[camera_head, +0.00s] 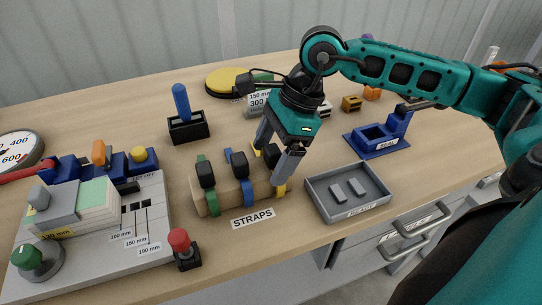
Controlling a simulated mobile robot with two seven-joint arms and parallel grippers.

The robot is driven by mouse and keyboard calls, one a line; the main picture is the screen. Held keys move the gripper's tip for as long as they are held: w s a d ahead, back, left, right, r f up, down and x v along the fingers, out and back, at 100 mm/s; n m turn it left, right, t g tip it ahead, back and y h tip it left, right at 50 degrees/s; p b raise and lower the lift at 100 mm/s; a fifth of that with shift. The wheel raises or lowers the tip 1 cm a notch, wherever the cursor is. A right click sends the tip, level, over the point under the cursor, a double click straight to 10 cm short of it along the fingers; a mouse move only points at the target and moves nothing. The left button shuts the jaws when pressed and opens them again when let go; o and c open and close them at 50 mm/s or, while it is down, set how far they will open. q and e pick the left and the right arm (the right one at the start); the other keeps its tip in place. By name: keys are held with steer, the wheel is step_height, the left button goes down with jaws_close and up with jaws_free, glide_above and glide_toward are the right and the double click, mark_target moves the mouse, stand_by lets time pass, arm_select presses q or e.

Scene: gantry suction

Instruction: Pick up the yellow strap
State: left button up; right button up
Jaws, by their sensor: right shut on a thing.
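The yellow strap (280,189) sits at the right end of a wooden strap block (229,193), partly hidden by my gripper. A green strap (212,201) and a blue strap (247,191) stand beside it on the same block, each with a dark buckle. My right gripper (272,168) points down from above, with one finger behind and one in front of the yellow strap's place. It is shut on the yellow strap, which still appears to be at the block. My left gripper is not in view.
A grey tray (374,202) with two small grey pieces lies right of the block. A blue fixture (377,140) stands behind it. A red-knobbed joystick (184,250) and a grey panel (118,262) are to the left. A black holder (188,128) with a blue handle stands behind.

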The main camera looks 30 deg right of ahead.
steer(key=shift+c, duration=0.7)
steer(key=shift+r, duration=0.1)
